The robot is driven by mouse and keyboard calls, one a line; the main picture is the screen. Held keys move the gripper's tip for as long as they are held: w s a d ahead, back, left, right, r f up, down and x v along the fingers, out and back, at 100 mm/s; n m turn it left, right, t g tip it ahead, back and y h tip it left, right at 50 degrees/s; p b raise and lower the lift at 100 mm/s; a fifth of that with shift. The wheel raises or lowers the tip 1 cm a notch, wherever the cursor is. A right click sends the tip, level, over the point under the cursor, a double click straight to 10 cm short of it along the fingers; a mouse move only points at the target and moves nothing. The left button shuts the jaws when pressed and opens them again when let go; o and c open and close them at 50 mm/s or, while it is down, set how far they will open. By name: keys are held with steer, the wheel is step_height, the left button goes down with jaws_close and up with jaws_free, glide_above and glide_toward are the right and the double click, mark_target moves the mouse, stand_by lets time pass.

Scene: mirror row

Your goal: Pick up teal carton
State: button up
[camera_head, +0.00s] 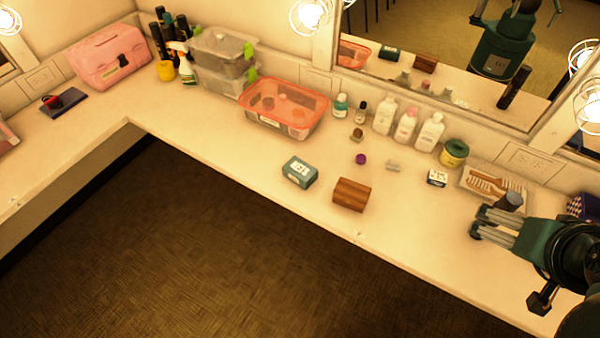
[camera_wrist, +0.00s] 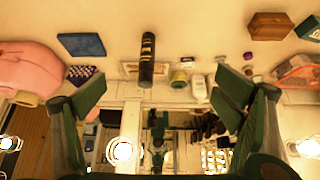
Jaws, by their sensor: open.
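The teal carton (camera_head: 300,172), a small box with a white label, rests on the counter near its front edge, left of a brown wooden box (camera_head: 352,194). In the wrist view a teal box (camera_wrist: 309,28), apparently the same carton, shows partly at the right edge, beside the wooden box (camera_wrist: 270,25). My gripper (camera_head: 480,223) is over the right part of the counter, well to the right of the carton and apart from it. In the wrist view its fingers (camera_wrist: 160,85) are spread with nothing held between them.
White bottles (camera_head: 384,117) and an orange-rimmed bin (camera_head: 283,108) line the back, below the mirror (camera_head: 440,60). A purple cap (camera_head: 361,159) lies behind the wooden box. Counter in front is clear.

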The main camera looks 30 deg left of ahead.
steer(key=c, duration=1)
steer(key=shift+a, duration=0.1)
